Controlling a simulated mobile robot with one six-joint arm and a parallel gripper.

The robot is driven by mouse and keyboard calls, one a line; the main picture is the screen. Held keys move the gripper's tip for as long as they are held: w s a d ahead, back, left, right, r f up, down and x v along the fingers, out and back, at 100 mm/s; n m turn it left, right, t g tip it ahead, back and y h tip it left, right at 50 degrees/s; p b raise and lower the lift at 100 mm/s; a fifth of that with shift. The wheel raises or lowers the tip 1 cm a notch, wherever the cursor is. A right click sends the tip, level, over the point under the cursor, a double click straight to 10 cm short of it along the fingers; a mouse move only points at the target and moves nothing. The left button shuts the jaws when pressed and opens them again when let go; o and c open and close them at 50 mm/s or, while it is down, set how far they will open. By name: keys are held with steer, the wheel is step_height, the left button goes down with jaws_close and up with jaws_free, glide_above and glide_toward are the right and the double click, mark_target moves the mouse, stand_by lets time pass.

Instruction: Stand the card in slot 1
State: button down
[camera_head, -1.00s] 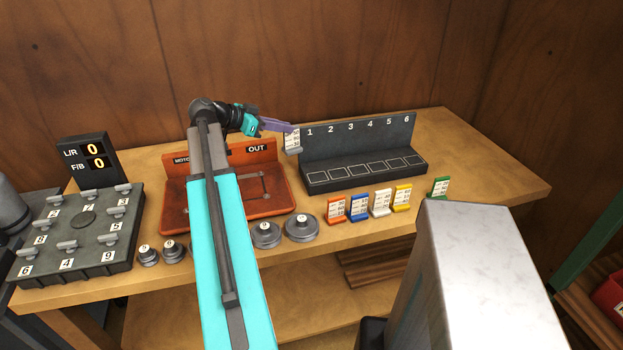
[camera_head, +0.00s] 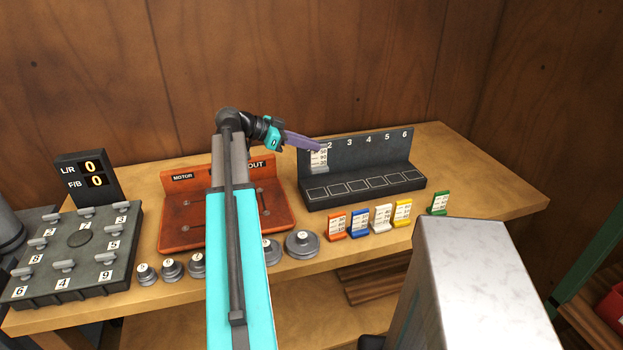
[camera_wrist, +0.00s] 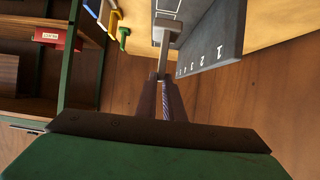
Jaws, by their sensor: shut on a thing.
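My gripper (camera_head: 314,145) is shut on a card (camera_head: 319,161) with a grey base and a white printed face. The card is held upright in the air in front of the left end of the slot rack (camera_head: 345,192), covering the numeral 1 in the head view. The rack is dark, with numbers 1 to 6 on its back wall and a row of outlined slots on its ledge. The slots in view are empty. In the wrist view the card (camera_wrist: 167,27) shows at the fingertips, beside the rack's numbered wall (camera_wrist: 222,35).
Orange (camera_head: 336,226), blue (camera_head: 360,223), white (camera_head: 382,218), yellow (camera_head: 403,213) and green (camera_head: 438,204) cards stand on the bench in front of the rack. An orange-red tray (camera_head: 180,228) and several round weights (camera_head: 301,244) lie to the left.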

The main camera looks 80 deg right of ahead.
mark_target(310, 169)
steer(key=shift+f+p, duration=0.65)
steer(key=shift+f, duration=2.05)
steer(key=shift+f+p, duration=0.55)
steer(key=shift+f, duration=1.3)
steer(key=shift+f, duration=0.1)
steer(key=c, duration=1.9)
jaws_free()
steer(key=shift+o, duration=0.2)
steer(key=b+v, duration=0.3)
steer(key=v, duration=0.9)
steer(key=shift+b, duration=0.4)
